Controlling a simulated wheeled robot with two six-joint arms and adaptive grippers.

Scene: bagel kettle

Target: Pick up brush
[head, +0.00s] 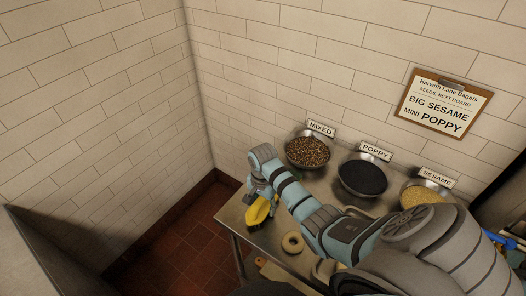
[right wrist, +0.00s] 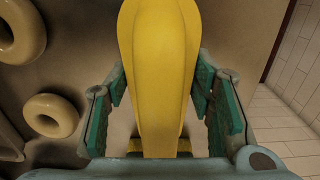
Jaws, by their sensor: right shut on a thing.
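The brush (head: 259,212) shows as a broad yellow piece near the left end of the metal table. My right gripper (head: 256,193) is at it, at the end of the arm that reaches in from the lower right. In the right wrist view the yellow brush (right wrist: 158,70) runs up the middle between the two teal-padded fingers of my right gripper (right wrist: 160,95), which is shut on it. Its lower end is partly hidden by the gripper body. I cannot tell whether it touches the table. My left gripper is not in view.
A bagel (head: 292,243) lies on the table (head: 262,239); others are partly hidden by my arm. Bowls of mixed seeds (head: 308,151), poppy (head: 363,178) and sesame (head: 421,196) stand along the wall. A clipboard sign (head: 441,104) hangs above. Tiled floor (head: 195,240) lies left of the table.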

